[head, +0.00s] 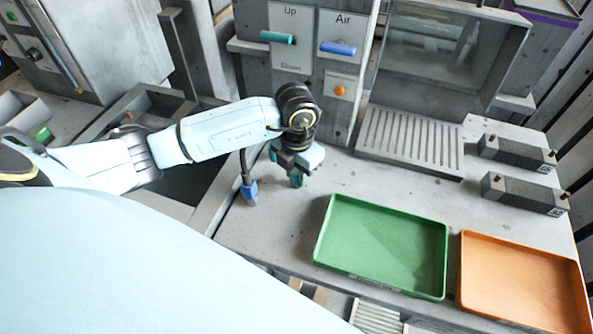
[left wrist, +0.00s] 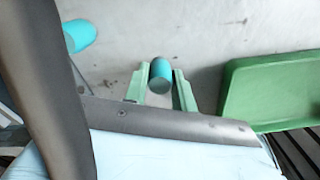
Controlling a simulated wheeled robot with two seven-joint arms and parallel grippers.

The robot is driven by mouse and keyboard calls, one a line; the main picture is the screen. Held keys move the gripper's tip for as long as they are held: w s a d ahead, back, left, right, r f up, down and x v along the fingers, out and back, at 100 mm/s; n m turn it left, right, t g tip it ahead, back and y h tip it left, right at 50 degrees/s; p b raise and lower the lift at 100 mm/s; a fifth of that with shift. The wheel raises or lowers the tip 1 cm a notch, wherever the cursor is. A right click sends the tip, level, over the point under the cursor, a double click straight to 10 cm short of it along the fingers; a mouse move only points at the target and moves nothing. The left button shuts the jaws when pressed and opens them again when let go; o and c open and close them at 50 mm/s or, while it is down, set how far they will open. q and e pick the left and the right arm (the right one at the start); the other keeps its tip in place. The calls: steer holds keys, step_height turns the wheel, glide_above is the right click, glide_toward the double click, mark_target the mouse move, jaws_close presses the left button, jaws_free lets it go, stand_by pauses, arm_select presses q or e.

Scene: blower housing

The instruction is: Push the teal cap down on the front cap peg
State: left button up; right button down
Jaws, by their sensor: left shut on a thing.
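My left gripper (head: 297,178) is over the grey bench, left of the green tray. In the left wrist view its two pale green fingers (left wrist: 161,92) are closed on the teal cap (left wrist: 160,75), a short rounded cylinder. In the head view the cap is mostly hidden by the gripper. Small copper-coloured pegs stand on two dark ribbed blocks, a rear block (head: 517,153) and a front block (head: 524,194), at the right of the bench, well away from the gripper. I cannot tell which peg is the front cap peg. My right gripper is out of view.
A blue nozzle (head: 249,192) on a dark hose is just left of my left gripper. A green tray (head: 317,250) and an orange tray (head: 462,265) lie along the front edge. A slotted grille (head: 410,140) and a panel with a teal handle (head: 277,38) stand behind.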

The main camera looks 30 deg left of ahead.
arm_select(q)
steer(key=shift+f, duration=0.1)
steer(key=o, duration=1)
steer(key=shift+o, duration=0.2)
step_height(320, 180, up, 13)
steer(key=shift+r, duration=0.2)
